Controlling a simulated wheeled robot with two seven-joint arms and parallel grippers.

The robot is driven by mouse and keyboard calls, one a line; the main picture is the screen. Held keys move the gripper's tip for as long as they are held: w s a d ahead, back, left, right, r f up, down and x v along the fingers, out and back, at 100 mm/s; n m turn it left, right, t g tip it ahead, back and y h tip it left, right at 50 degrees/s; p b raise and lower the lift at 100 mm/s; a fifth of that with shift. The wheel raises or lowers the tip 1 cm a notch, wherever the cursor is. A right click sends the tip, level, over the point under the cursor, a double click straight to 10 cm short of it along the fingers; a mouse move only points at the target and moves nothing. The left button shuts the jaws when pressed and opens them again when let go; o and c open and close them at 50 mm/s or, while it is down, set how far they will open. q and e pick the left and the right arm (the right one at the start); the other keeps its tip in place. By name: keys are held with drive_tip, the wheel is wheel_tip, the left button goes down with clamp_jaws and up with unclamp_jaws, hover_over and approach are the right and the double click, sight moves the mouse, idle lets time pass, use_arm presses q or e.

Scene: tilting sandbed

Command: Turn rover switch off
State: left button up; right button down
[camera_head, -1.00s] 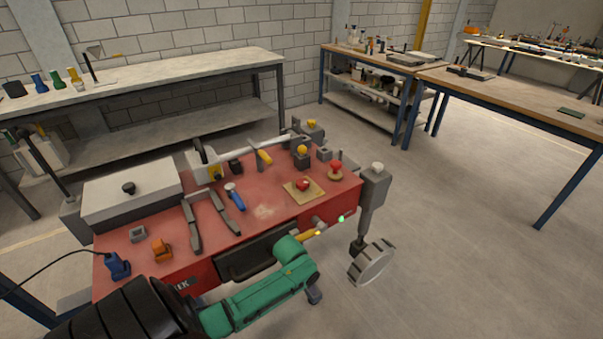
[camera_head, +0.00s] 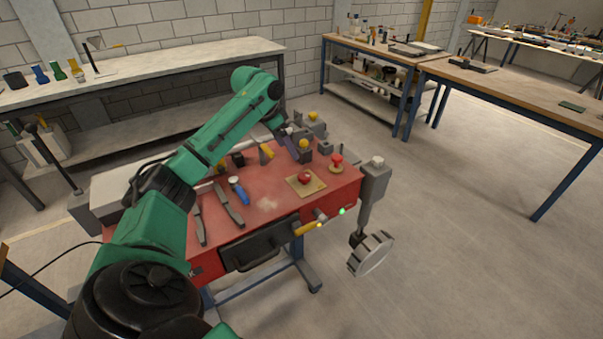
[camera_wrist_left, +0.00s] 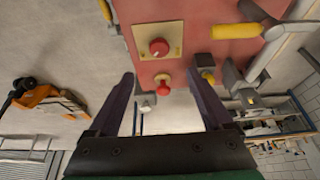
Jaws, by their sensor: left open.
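The red rover body (camera_head: 262,205) carries a red knob (camera_head: 305,178) on a square tan plate and a red mushroom-shaped button (camera_head: 337,160) near its right end. Which of them is the rover switch I cannot tell. In the left wrist view the knob (camera_wrist_left: 159,47) is ahead, and the button (camera_wrist_left: 163,88) shows between the fingers. My left gripper (camera_head: 291,147) is over the far edge of the red top, left of the button and apart from it. It is open and empty in the wrist view (camera_wrist_left: 163,84). My right gripper is not in view.
A yellow-handled lever (camera_head: 308,228) and a green light (camera_head: 341,211) are on the front side. Yellow-capped fittings (camera_head: 304,145) stand close to my left gripper. Tools, including a blue-handled one (camera_head: 239,190), lie on the red top. A wheel (camera_head: 370,254) hangs at the right.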

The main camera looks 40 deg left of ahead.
sight(303, 176)
use_arm(q)
drive_tip(key=p+x, duration=0.1)
drive_tip(key=x, duration=1.2)
drive_tip(key=shift+w+d+f, duration=0.1)
drive_tip(key=shift+w+f, duration=0.05)
drive_tip(key=shift+f, duration=0.2)
clamp_jaws()
